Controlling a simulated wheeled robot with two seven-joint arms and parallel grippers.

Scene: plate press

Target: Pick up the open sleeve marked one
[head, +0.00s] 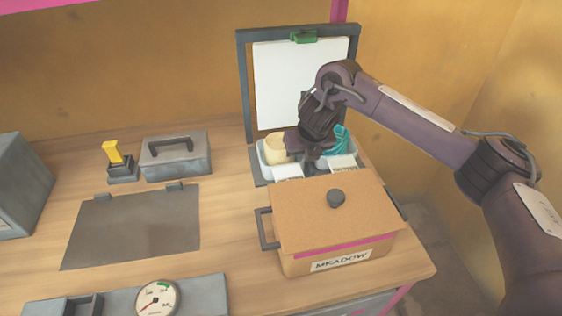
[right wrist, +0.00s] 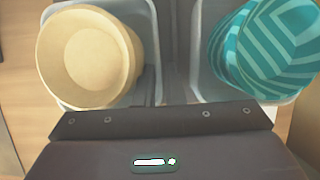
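My right gripper (head: 308,150) reaches down over a two-bin holder at the back right of the table. The left bin (head: 268,168) holds a cream, round, open-topped item (head: 276,147), and the right bin (head: 346,163) holds teal striped ones (head: 340,142). The cream item also shows in the right wrist view (right wrist: 85,60), left of the gripper, and the teal ones (right wrist: 268,45) are on the right. The gripper's dark body fills the lower wrist view; its fingertips are hard to make out. Bin labels are too small to read, and I cannot identify a sleeve marked one.
A lidded box marked MEADOW (head: 335,215) stands in front of the bins. A clipboard-like white panel (head: 290,85) stands behind them. A grey case (head: 175,158), a yellow-handled tool (head: 113,155), a dark plate (head: 135,228) and a dial (head: 157,299) lie left.

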